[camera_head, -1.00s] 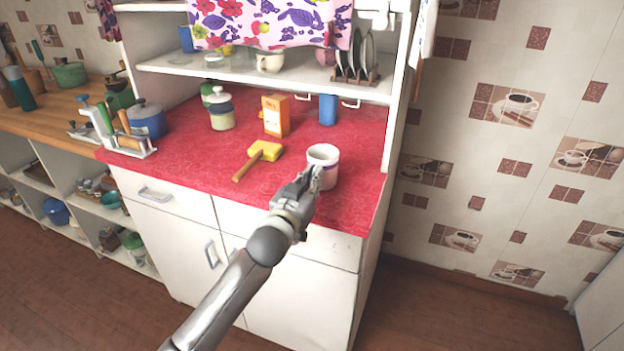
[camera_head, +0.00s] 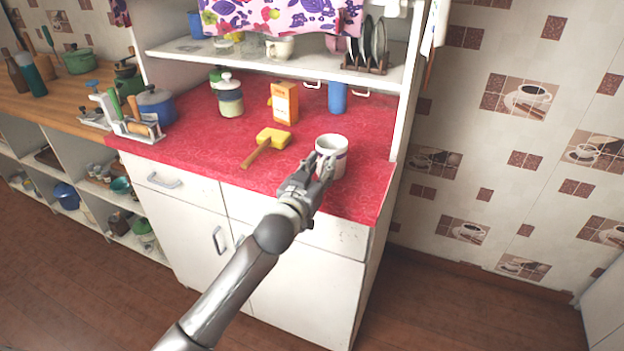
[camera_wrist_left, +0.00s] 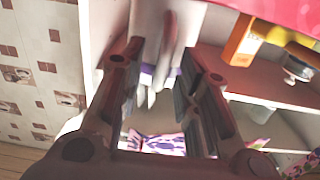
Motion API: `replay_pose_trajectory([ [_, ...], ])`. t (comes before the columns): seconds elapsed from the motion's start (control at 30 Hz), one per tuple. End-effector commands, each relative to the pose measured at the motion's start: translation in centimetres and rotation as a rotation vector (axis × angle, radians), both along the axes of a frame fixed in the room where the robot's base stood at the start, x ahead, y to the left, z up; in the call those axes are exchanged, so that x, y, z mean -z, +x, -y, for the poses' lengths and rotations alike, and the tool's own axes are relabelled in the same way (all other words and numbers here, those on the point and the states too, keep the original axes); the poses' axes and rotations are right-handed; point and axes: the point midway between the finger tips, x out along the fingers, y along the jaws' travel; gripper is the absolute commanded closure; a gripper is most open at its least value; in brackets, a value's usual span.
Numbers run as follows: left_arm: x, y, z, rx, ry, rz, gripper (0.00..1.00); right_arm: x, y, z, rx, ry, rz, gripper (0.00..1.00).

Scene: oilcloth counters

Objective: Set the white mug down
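The white mug (camera_head: 331,150) with a purple band stands upright on the red counter (camera_head: 215,152), near its right front part. My left gripper (camera_head: 316,170) is at the mug's near left side, with its two fingers spread apart. In the left wrist view, which looks upside down, the open fingers (camera_wrist_left: 165,85) stand on either side of a pale, blurred shape that seems to be the mug (camera_wrist_left: 146,28) and its handle. I cannot tell whether a finger touches it. My right gripper is not in view.
A yellow-headed mallet (camera_head: 272,139), an orange box (camera_head: 285,102), a blue cup (camera_head: 337,97) and a jar (camera_head: 230,98) stand or lie behind and left of the mug. A plate rack (camera_head: 369,66) sits on the shelf above. The cupboard side panel (camera_head: 410,85) rises to the right.

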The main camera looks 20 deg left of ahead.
Motion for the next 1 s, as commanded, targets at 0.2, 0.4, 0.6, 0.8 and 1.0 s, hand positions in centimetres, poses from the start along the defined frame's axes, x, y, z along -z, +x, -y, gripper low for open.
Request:
replay_pose_trajectory([
  [0.2,0.3,-3.2,-0.1,0.001,-0.001,-0.002,0.69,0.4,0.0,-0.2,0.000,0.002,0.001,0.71],
  [0.4,0.3,-7.2,-0.3,0.000,0.000,-0.003,0.69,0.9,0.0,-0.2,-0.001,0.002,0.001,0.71],
  [0.6,0.2,-10.3,-0.4,0.000,-0.001,-0.003,0.69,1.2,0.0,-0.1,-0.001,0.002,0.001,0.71],
  [0.8,0.0,-11.7,-0.4,0.000,0.000,-0.002,0.69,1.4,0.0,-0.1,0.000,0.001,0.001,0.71],
  [1.0,0.0,-11.9,-0.4,0.000,0.001,-0.002,0.69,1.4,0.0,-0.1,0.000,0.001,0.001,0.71],
])
